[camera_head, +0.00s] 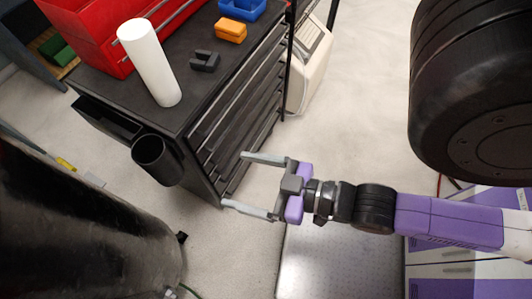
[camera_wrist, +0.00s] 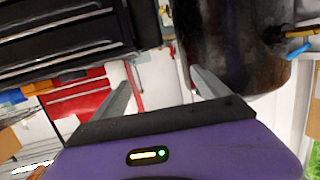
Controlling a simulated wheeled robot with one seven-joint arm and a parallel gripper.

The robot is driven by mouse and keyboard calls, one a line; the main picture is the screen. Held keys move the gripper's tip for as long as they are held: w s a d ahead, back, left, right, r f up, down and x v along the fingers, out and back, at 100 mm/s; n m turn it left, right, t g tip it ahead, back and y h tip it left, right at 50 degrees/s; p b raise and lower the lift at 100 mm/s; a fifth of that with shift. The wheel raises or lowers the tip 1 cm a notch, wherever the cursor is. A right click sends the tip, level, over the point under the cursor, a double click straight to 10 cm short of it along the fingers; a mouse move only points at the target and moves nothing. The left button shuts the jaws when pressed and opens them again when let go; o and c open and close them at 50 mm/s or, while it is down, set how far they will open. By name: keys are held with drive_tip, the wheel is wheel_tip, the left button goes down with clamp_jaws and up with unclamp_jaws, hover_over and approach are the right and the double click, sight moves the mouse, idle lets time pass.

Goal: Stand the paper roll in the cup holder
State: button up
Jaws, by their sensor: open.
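A white paper roll (camera_head: 151,65) stands upright on the dark top of the tool cabinet (camera_head: 120,95) in the head view. The black cup holder (camera_head: 157,160) is a round open cup on the cabinet's front left side, and it looks empty. My gripper (camera_head: 234,181) is open and empty, to the right of the cup holder and in front of the cabinet drawers. Its two grey fingers also show in the wrist view (camera_wrist: 160,85), spread apart with nothing between them. The wrist view does not show the paper roll or the cup holder clearly.
A red toolbox (camera_head: 95,35) stands behind the roll. A dark grey block (camera_head: 205,61), an orange block (camera_head: 231,30) and a blue bin (camera_head: 242,8) lie to its right. A large black drum (camera_head: 80,225) stands at the lower left. A white machine (camera_head: 309,62) is right of the cabinet.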

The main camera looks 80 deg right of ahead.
drive_tip(key=shift+n+g+y, duration=0.4)
drive_tip(key=shift+n+y, duration=0.2)
drive_tip(key=shift+y, duration=0.2)
drive_tip(key=s, duration=0.1)
drive_tip(key=s+a+r, duration=0.1)
drive_tip(key=s, duration=0.1)
drive_tip(key=s+r, duration=0.1)
drive_tip(key=shift+s+a, duration=0.25)
drive_tip(key=shift+s, duration=0.05)
drive_tip(key=shift+f, duration=0.1)
